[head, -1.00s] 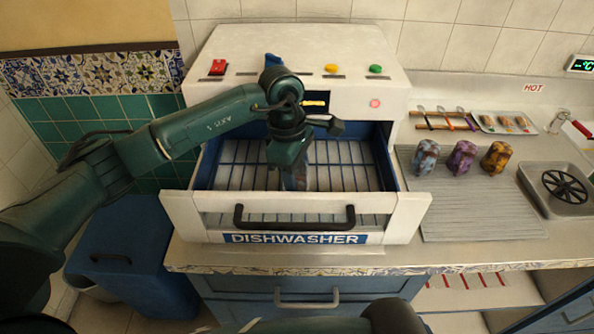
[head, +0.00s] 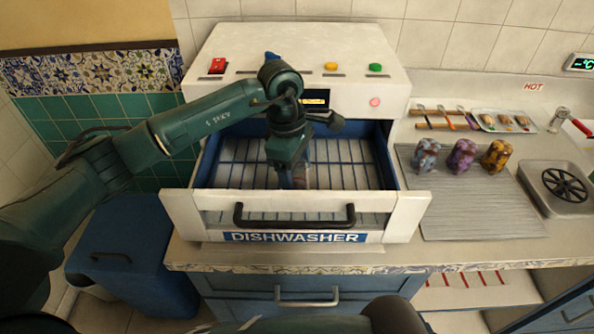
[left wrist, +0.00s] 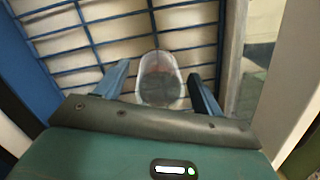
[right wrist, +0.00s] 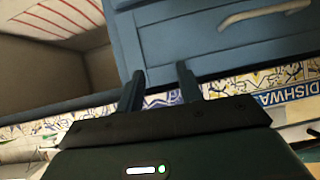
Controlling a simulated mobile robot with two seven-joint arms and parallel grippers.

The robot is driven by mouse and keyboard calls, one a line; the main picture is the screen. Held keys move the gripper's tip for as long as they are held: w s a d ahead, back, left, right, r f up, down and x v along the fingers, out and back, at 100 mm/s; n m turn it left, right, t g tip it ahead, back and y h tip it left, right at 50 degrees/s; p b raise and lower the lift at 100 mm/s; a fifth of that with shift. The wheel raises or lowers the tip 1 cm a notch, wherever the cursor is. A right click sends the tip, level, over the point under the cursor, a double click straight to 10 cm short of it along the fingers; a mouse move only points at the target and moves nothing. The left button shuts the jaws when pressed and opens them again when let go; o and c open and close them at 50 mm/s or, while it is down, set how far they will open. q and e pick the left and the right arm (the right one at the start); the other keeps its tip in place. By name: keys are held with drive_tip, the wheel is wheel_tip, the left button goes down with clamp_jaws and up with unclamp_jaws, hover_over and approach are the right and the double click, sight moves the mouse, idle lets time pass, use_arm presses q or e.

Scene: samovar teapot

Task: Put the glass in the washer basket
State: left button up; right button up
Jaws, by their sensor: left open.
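The glass (left wrist: 159,80) is in the washer basket (left wrist: 105,32), seen in the left wrist view between the two fingers of my left gripper (left wrist: 160,85). The fingers stand apart with a gap on each side of the glass. In the head view my left gripper (head: 292,180) reaches down into the pulled-out dishwasher basket (head: 345,177) and mostly hides the glass. My right gripper (right wrist: 158,85) shows in the right wrist view with its fingers apart and nothing between them, in front of the blue cabinet front.
The dishwasher (head: 240,45) stands with its drawer out, its black handle (head: 294,217) in front. To the right, several patterned cups (head: 461,157) stand on a ribbed mat (head: 470,205), beside a burner (head: 565,186). A blue bin (head: 135,250) stands at the left.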

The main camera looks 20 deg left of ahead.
use_arm(q)
drive_tip(key=r, duration=0.3)
drive_tip(key=a+r+b, duration=0.1)
drive_tip(key=r, duration=0.7)
drive_tip(key=shift+w+a+r+b, duration=0.1)
drive_tip(key=shift+a+r+b, duration=0.1)
drive_tip(key=shift+a+b, duration=0.15)
